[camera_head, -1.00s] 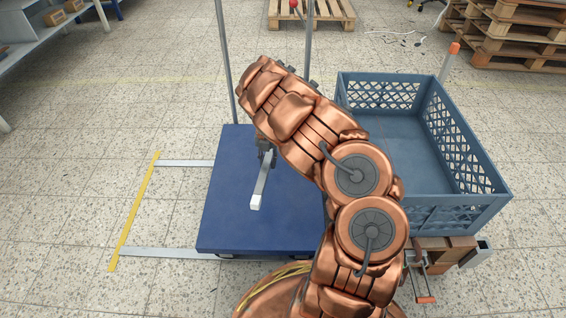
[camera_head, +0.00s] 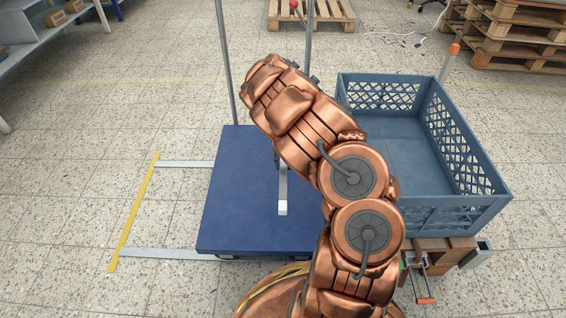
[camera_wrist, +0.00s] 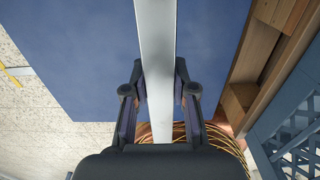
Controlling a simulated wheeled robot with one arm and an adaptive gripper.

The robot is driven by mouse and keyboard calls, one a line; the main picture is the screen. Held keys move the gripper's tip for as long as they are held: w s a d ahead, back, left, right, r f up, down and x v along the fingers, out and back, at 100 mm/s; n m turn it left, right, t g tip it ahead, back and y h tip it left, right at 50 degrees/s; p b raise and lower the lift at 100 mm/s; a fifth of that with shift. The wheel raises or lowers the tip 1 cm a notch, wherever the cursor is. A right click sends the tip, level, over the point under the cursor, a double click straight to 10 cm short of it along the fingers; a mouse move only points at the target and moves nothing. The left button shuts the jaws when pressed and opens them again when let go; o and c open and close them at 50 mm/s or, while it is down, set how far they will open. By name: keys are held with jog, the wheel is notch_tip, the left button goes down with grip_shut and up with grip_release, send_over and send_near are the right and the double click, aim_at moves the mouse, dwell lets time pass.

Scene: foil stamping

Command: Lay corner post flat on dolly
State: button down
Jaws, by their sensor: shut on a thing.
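The corner post (camera_head: 283,190) is a pale, straight bar with a white end, seen above the blue dolly (camera_head: 232,215). In the wrist view the post (camera_wrist: 155,50) runs between the two dark fingers of my gripper (camera_wrist: 158,95), which is shut on it. In the head view my copper arm hides the gripper almost wholly and covers the post's far part. The blue dolly deck (camera_wrist: 90,50) lies behind the post in the wrist view. I cannot tell whether the post touches the deck.
A blue-grey crate (camera_head: 425,215) stands right of the dolly on a wooden base (camera_head: 440,258). Upright metal poles (camera_head: 226,60) rise at the dolly's far side. The dolly's left half is bare.

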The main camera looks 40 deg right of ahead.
jog(key=shift+r+p, duration=0.15)
jog(key=shift+p, duration=0.25)
jog(key=shift+f+b, duration=0.65)
jog(key=shift+f, duration=1.75)
jog(key=shift+f+b, duration=2.45)
jog(key=shift+f, duration=1)
jog(key=c, duration=0.9)
grip_release()
jog(key=shift+f, duration=0.2)
jog(key=shift+o, duration=0.2)
jog(key=shift+r, duration=0.15)
jog(key=shift+r, duration=5.9)
